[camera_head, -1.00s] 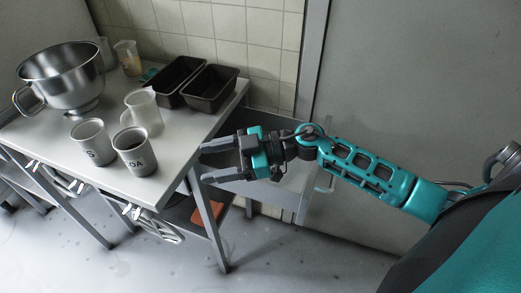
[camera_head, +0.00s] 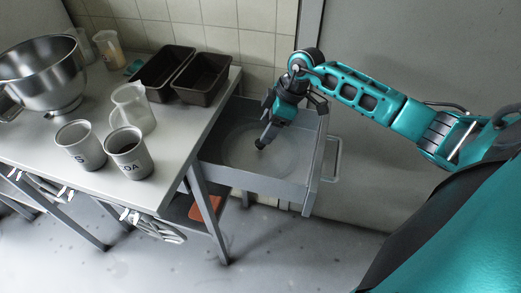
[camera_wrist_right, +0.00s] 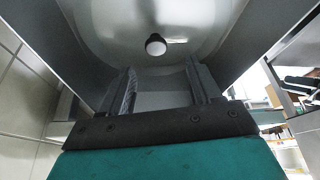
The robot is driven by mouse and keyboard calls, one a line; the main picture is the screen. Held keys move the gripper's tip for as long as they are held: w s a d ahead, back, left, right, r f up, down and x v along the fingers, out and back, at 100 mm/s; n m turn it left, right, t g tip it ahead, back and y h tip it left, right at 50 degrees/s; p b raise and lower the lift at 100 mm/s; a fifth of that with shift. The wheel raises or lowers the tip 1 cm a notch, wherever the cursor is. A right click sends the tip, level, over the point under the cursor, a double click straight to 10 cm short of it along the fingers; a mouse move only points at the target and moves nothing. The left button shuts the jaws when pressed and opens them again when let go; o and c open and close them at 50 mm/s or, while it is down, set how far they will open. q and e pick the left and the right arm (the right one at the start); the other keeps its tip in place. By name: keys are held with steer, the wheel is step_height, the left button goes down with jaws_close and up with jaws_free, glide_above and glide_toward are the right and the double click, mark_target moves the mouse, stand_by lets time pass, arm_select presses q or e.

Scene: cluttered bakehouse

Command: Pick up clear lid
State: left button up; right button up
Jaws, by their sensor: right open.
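The clear lid (camera_head: 240,151) is a faint, see-through disc lying in the open grey drawer (camera_head: 252,182) to the right of the table. In the right wrist view the lid (camera_wrist_right: 105,22) fills the top middle, with a small round knob (camera_wrist_right: 156,44) beyond the fingertips. My right gripper (camera_head: 266,134) points down into the drawer above the lid. It is open, and its two fingers (camera_wrist_right: 163,82) show apart with nothing between them. In the head view the gripper partly covers the lid. My left gripper is not in view.
The drawer's walls surround the lid closely. On the table (camera_head: 182,125) are a steel mixing bowl (camera_head: 42,75), two lettered metal cups (camera_head: 80,145) (camera_head: 128,153), a clear jug (camera_head: 133,108) and two dark loaf tins (camera_head: 165,72) (camera_head: 203,79). A grey door stands behind the arm.

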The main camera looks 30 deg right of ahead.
mark_target(260, 147)
steer(key=x, duration=0.4)
steer(key=b+x, duration=0.1)
steer(key=shift+w+d+f, duration=0.15)
steer(key=shift+d+f, duration=0.05)
steer(key=shift+f, duration=0.3)
jaws_close()
